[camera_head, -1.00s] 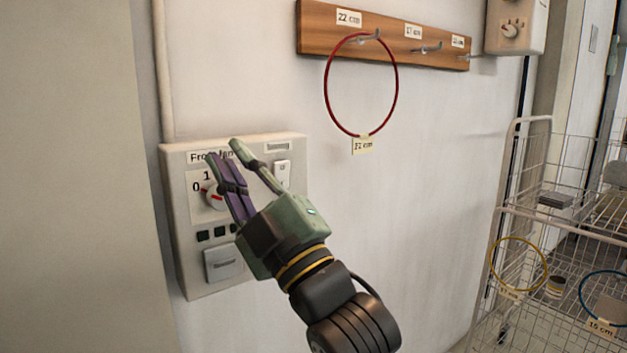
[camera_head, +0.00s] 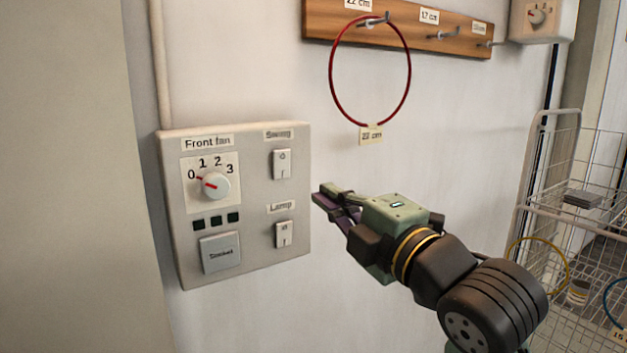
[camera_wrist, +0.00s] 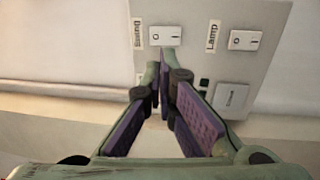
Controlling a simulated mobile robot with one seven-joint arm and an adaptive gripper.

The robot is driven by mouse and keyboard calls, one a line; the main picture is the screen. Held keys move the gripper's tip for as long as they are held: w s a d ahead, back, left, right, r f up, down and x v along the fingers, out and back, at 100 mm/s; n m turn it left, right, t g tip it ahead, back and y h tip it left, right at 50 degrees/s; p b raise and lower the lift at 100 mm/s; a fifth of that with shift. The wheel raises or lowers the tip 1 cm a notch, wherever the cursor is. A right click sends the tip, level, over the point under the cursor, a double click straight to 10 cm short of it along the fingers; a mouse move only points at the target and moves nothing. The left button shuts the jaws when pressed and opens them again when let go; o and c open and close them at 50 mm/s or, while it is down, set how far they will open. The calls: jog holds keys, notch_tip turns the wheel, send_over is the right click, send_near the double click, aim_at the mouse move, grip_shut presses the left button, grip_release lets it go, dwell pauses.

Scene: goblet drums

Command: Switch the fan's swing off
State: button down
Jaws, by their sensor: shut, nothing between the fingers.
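A pale control panel (camera_head: 256,250) labelled Front fan is on the wall at left in the head view. Its white rocker switch under the Swing label (camera_head: 282,164) is at the upper right of the panel; it also shows in the wrist view (camera_wrist: 165,36), just beyond my fingertips. Which side of the rocker is pressed I cannot tell. The round dial (camera_head: 216,186) has a red pointer turned towards the 0 and 1 side. My gripper (camera_head: 320,198) is shut and empty, to the right of the panel and a little lower than the Swing switch. Its tips look apart from the switch.
A Lamp switch (camera_head: 284,234) sits below the Swing switch, and a Socket plate (camera_head: 221,253) at lower left. A red ring (camera_head: 333,85) hangs from a wooden hook rail (camera_head: 410,22) above my gripper. A wire basket rack (camera_head: 548,190) stands at right.

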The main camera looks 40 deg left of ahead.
aim_at(282, 160)
jog(key=p+x, duration=0.4)
jog(key=x, duration=0.9)
jog(key=shift+s, duration=0.1)
jog(key=shift+r, duration=0.1)
jog(key=shift+a+r+p, duration=0.15)
jog(key=shift+r+p, duration=0.15)
jog(key=shift+p, duration=0.2)
jog(key=shift+a+f+h, duration=0.1)
jog(key=shift+h, duration=0.2)
jog(key=shift+f+g, duration=0.1)
jog(key=shift+g, duration=0.2)
